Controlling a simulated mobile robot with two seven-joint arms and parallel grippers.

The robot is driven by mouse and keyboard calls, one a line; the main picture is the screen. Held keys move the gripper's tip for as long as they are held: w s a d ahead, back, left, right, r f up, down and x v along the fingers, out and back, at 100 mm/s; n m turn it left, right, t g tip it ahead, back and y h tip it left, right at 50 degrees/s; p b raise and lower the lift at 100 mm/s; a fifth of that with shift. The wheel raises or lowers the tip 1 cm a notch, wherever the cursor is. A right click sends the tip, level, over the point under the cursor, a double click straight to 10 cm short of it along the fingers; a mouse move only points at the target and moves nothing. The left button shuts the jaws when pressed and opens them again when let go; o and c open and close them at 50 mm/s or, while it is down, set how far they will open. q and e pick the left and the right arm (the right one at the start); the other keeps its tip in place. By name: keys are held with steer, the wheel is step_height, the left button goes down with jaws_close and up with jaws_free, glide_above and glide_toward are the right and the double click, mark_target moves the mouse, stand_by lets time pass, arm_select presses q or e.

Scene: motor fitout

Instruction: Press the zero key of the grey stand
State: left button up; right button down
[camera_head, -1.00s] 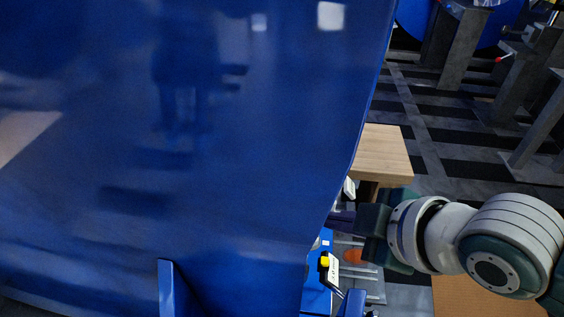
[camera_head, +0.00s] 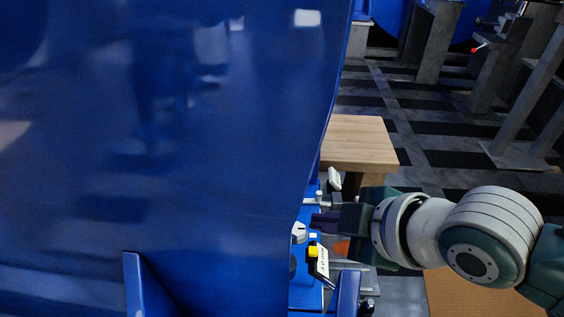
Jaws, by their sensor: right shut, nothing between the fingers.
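My right gripper (camera_head: 322,222) reaches in from the right, its dark fingers shut and pointing left beside the edge of a large blue panel. Close around the fingertips are a small white part (camera_head: 299,232) and a pale grey rod-like part (camera_head: 315,200) above a blue base. I cannot tell whether the fingers touch either. Below is a yellow piece (camera_head: 313,251) with a white label (camera_head: 322,262) whose print is too small to read surely. I cannot make out the grey stand or its zero key for certain; the panel hides much. My left gripper is out of view.
The glossy blue panel (camera_head: 170,150) fills the left half and blocks the view. Blue brackets (camera_head: 345,295) stand at the bottom. A wooden-topped table (camera_head: 358,142) stands behind the gripper. Dark metal stands (camera_head: 440,45) stand on the chequered floor at the upper right.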

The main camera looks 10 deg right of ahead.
mark_target(313, 252)
step_height(313, 252, down, 4)
steer(key=b, duration=0.2)
steer(key=shift+f+b, duration=0.25)
steer(key=shift+b, duration=0.15)
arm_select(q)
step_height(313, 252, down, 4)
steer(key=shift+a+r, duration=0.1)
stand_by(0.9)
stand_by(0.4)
arm_select(e)
steer(key=shift+f, duration=0.35)
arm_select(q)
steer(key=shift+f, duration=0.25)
